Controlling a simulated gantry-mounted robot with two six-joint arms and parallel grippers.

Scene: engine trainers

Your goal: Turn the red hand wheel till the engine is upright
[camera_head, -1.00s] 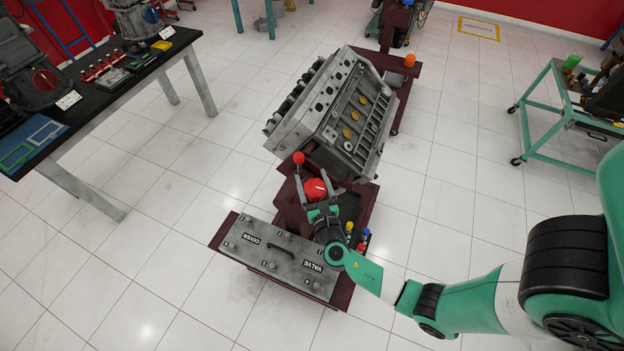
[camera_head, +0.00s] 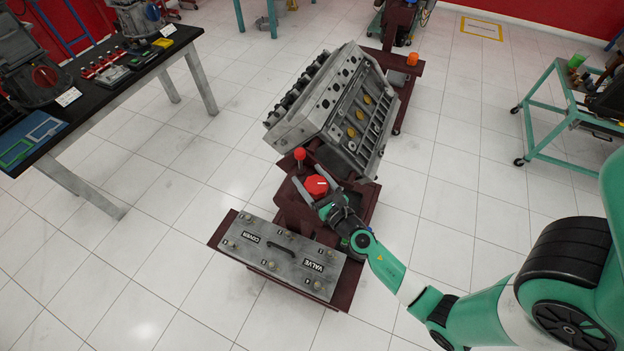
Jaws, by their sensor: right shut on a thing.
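The grey engine block (camera_head: 335,108) is mounted on a dark red stand and sits tilted, its flat face with several brass-coloured discs turned up and to the right. The red hand wheel (camera_head: 316,185) is at the near end of the stand, just below the engine. My right gripper (camera_head: 323,202) comes in from the lower right and is shut on the wheel's near right side. Its fingertips are small and partly hidden, so the exact contact is hard to see. My left gripper is out of view.
A red-knobbed lever (camera_head: 299,154) stands close to the wheel's upper left. A grey valve cover (camera_head: 282,255) lies on the stand's near base. A dark workbench (camera_head: 130,75) is at left and a green cart (camera_head: 550,130) at right.

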